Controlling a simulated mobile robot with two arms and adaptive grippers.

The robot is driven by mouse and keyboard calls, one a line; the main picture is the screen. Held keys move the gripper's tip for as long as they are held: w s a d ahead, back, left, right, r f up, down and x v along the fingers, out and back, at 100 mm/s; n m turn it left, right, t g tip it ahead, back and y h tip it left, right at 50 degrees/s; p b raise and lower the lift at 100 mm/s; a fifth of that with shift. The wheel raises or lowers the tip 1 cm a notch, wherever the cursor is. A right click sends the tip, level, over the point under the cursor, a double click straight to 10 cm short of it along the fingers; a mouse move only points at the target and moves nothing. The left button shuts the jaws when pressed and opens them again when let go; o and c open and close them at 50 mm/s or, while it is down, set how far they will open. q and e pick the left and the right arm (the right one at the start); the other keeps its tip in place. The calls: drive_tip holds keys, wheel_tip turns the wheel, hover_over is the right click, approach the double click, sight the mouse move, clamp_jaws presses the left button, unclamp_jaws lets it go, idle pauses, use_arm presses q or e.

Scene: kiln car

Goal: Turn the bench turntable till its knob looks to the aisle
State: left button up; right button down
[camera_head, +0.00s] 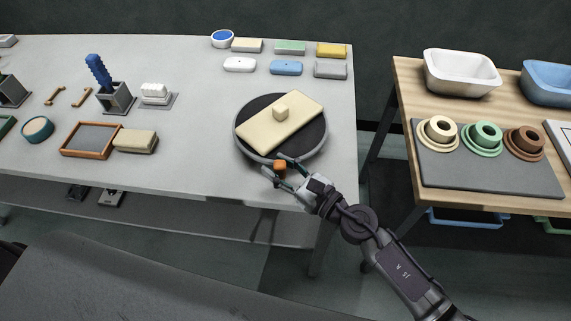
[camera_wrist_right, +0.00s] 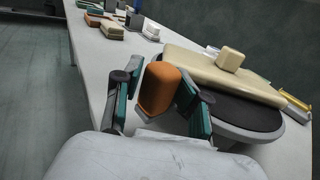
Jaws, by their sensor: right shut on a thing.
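The bench turntable (camera_head: 243,148) is a dark round disc with a grey rim near the right end of the grey bench. A cream rectangular board (camera_head: 257,133) with a small cream block (camera_head: 281,113) on it lies across the disc. The orange knob (camera_head: 280,166) is at the disc's front edge, on the side nearest me. My right gripper (camera_head: 279,170) is shut on the knob. In the right wrist view the knob (camera_wrist_right: 159,88) sits between the two green-padded fingers, with the turntable (camera_wrist_right: 245,112) just beyond. My left gripper is not in view.
Soap-like blocks (camera_head: 286,68) and a blue-topped dish (camera_head: 222,39) stand at the bench's back. A wooden-framed tray (camera_head: 91,140) and a tan block (camera_head: 135,141) lie left. A wooden table (camera_head: 407,88) with rings and tubs stands right, across a gap. The bench's front middle is clear.

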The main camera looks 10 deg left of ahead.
drive_tip(key=shift+s+a+f, duration=0.1)
drive_tip(key=shift+s+a, duration=0.2)
drive_tip(key=shift+a, duration=0.1)
drive_tip(key=c, duration=0.9)
unclamp_jaws()
drive_tip(key=shift+d, duration=0.15)
drive_tip(key=shift+d, duration=0.1)
drive_tip(key=shift+s+d, duration=0.1)
drive_tip(key=shift+d, duration=0.2)
drive_tip(key=v, duration=1.1)
